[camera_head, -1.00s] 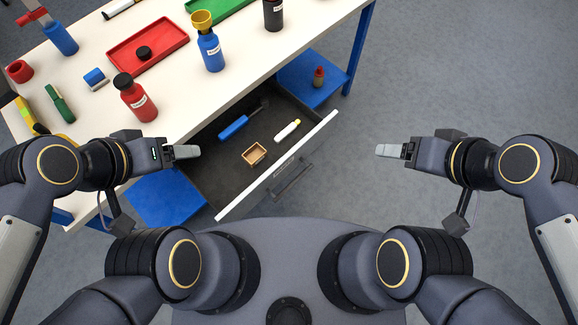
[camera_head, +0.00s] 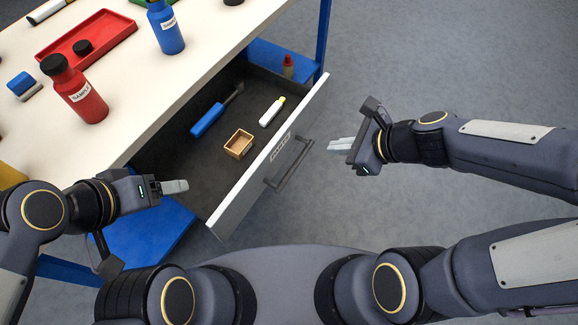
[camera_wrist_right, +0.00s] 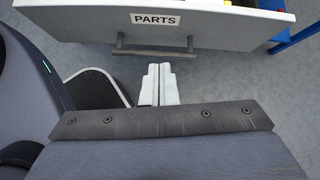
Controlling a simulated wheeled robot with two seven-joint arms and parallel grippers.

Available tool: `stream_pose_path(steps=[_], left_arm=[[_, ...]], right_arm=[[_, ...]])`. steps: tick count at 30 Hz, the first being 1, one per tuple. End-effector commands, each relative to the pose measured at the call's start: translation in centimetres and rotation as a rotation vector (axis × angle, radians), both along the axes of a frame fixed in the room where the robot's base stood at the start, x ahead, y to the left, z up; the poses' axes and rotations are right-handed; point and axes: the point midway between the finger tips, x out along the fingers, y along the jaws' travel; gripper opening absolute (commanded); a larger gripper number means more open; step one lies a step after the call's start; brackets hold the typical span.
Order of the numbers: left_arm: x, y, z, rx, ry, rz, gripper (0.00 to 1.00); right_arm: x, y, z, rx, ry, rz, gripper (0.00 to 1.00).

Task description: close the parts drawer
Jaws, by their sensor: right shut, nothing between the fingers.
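The parts drawer (camera_head: 246,192) is pulled well out from under the white worktop. Its white front carries a PARTS label and a dark bar handle (camera_head: 292,164). My right gripper (camera_head: 332,146) is shut and empty, in front of the drawer front and to the right of the handle, apart from it. In the right wrist view the shut fingertips (camera_wrist_right: 159,68) lie just below the handle (camera_wrist_right: 150,51), with the white drawer front (camera_wrist_right: 220,27) above. My left gripper (camera_head: 186,186) is over the drawer's near left side; its finger gap is hidden.
Inside the drawer lie a blue-handled tool (camera_head: 207,120), a small wooden box (camera_head: 239,144) and a white tube (camera_head: 271,112). Bottles and a red tray (camera_head: 112,31) stand on the worktop (camera_head: 165,85). The floor to the right is clear.

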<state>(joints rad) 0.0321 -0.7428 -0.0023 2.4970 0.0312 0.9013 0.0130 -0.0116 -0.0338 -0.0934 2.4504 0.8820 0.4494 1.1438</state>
Motion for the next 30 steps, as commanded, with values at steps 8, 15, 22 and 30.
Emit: stream_pose_path(steps=[8,15,22,30], left_arm=[[0.0,0.0,-2.3,0.000,-0.001,0.000,0.68],[0.0,0.0,-5.9,0.000,-0.001,0.000,0.68],[0.0,0.0,-8.1,0.000,0.000,0.000,0.68],[0.0,0.0,-7.7,0.000,-0.001,0.000,0.68]], right_arm=[[1.0,0.8,-3.4,0.047,0.086,-0.101,0.00],[2.9,3.6,-7.2,0.047,0.084,-0.095,0.00],[5.0,6.4,-9.5,0.046,0.083,-0.094,0.00],[6.8,8.8,-9.1,0.046,0.081,-0.096,0.00]])
